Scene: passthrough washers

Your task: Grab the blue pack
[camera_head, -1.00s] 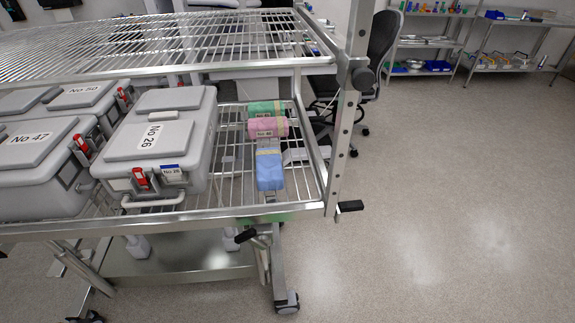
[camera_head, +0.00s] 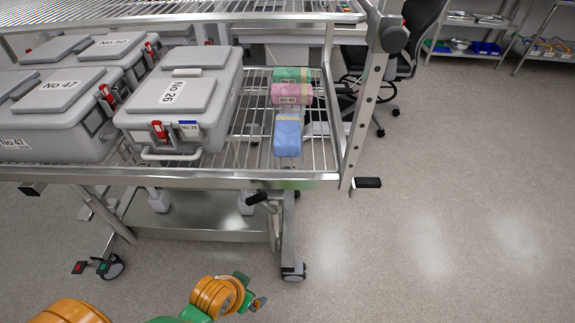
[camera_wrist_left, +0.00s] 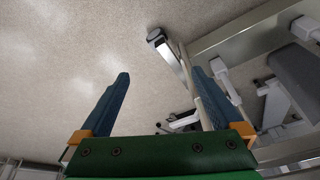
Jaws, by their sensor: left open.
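The blue pack (camera_head: 288,135) lies on the wire shelf of the metal rack near its right front corner. A pink pack (camera_head: 292,93) and a green pack (camera_head: 291,74) lie in line behind it. My left arm comes in at the bottom of the head view, and my left gripper (camera_head: 250,292) is low over the floor, in front of and below the shelf, well apart from the blue pack. In the left wrist view the two blue fingers of the left gripper (camera_wrist_left: 158,105) stand wide apart with nothing between them. My right gripper is not in view.
Grey lidded boxes, one labelled No 26 (camera_head: 184,97), fill the shelf left of the packs. The rack's right post (camera_head: 365,110) and black handle (camera_head: 367,183) stand right of them. A caster (camera_head: 293,271) is below. The floor (camera_head: 460,220) at the right is clear.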

